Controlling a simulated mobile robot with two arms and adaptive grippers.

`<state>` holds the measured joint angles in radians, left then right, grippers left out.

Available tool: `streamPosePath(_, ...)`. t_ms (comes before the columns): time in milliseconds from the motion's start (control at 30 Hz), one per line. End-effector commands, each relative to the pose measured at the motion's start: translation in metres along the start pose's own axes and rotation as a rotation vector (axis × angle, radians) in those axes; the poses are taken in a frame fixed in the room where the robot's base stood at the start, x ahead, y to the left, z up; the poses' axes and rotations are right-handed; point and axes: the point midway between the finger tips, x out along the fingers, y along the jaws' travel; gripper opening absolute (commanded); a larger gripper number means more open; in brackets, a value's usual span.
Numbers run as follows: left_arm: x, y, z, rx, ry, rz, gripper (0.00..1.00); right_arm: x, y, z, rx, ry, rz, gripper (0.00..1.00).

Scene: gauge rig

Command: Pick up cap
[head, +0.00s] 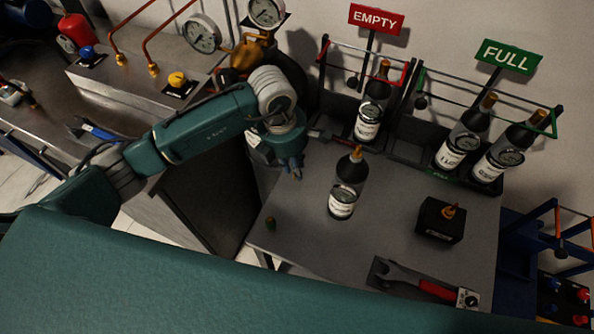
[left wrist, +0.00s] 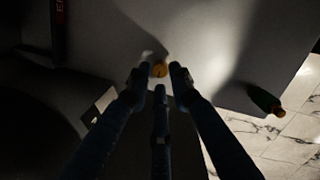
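A small round orange cap (left wrist: 160,68) shows between and just beyond the fingertips in the left wrist view. I cannot pick it out in the head view, where the fingers may hide it. My left gripper (head: 291,172) points down over the left part of the grey table (head: 390,245). Its fingers (left wrist: 159,80) are spread around the cap in the left wrist view, with gaps on both sides. Whether any finger touches the cap is not clear. My right gripper is in neither view.
A dark bottle (head: 347,185) stands right of the gripper. Bottle racks (head: 425,160) stand behind. A black box (head: 440,220) and a red-handled tool (head: 420,284) are at right.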

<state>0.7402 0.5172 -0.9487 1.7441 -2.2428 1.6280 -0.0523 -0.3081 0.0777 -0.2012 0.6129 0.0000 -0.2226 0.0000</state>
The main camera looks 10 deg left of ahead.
Motion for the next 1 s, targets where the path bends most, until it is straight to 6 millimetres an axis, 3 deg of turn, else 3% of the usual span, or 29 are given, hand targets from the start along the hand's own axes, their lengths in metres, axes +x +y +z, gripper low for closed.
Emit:
streamPosePath(100,0.016,-0.001,0.0,-0.001,0.002,-0.004,0.21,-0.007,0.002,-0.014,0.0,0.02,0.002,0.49)
streamPosePath(267,0.026,0.0,0.001,0.001,0.0,0.0,0.21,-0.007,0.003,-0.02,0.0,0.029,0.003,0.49)
streamPosePath(467,0.026,0.0,0.001,0.001,0.0,0.0,0.19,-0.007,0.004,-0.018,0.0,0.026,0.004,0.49)
streamPosePath(567,0.026,0.0,0.001,0.001,0.0,0.0,0.0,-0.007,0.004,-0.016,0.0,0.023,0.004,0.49)
streamPosePath(1000,0.023,0.001,0.001,0.001,-0.001,0.001,0.0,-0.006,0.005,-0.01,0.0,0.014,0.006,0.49)
